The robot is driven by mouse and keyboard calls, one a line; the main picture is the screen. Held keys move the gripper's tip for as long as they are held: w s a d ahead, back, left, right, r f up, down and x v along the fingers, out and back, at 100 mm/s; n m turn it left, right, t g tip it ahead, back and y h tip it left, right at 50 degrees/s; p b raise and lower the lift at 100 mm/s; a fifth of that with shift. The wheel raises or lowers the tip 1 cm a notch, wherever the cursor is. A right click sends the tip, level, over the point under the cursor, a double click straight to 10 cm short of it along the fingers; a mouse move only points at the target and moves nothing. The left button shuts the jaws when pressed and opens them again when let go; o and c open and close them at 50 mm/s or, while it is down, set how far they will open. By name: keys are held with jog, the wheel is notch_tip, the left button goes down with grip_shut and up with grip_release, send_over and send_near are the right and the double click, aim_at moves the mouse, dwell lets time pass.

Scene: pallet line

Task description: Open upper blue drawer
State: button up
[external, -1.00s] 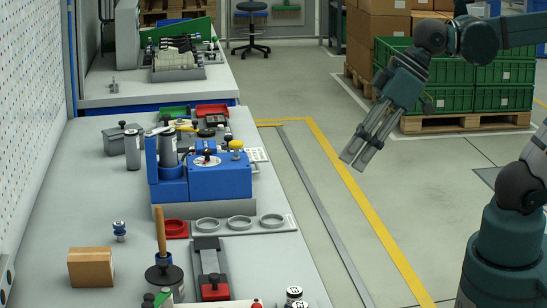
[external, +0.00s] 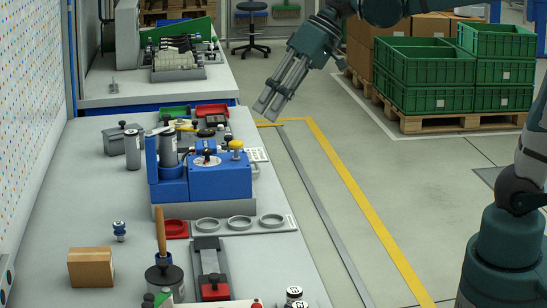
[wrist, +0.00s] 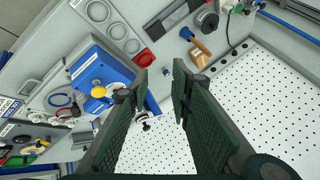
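No blue drawer can be clearly made out in either view. A blue box-like unit (external: 222,182) with a yellow knob and a round dial stands on the grey workbench; it also shows left of my fingers in the wrist view (wrist: 88,68). A taller blue block (external: 172,184) adjoins its left side. My gripper (external: 264,106) hangs in the air to the right of the bench, fingers pointing down and left. Its fingers are apart with nothing between them, as the wrist view (wrist: 154,84) shows.
The bench holds a grey ring tray (external: 285,222), a cardboard box (external: 91,267), a wooden-handled tool (external: 161,230), dark cylinders and small red and green bins. Green crates (external: 430,75) stand on a pallet at the back right. The floor right of the bench is clear.

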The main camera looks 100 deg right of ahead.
jog(key=w+d+m+t, duration=0.2)
jog(key=w+d+m, duration=0.1)
jog(key=d, duration=1.6)
jog(key=w+d+m+t, duration=0.2)
jog(key=d+m, duration=0.1)
jog(key=d, duration=1.6)
jog(key=s+d+f+m+t+h, duration=0.1)
jog(key=s+d+f+m, duration=0.1)
jog(key=s+d, duration=0.75)
jog(key=s+d+f+m+t+b, duration=0.1)
jog(key=s+d+f+t, duration=0.3)
jog(key=d, duration=1.1)
jog(key=s+d+f+m+g+h, duration=0.1)
jog(key=s+d+m, duration=0.1)
jog(key=s+d, duration=0.9)
notch_tip(320, 180, down, 34)
jog(key=w+d, duration=0.1)
jog(key=d, duration=0.1)
jog(key=shift+w+f, duration=0.2)
jog(key=shift+w, duration=0.2)
jog(key=shift+w, duration=0.15)
jog(key=b+x, duration=0.1)
jog(key=x, duration=0.6)
jog(key=shift+w+b, duration=0.3)
jog(key=shift+b, duration=0.1)
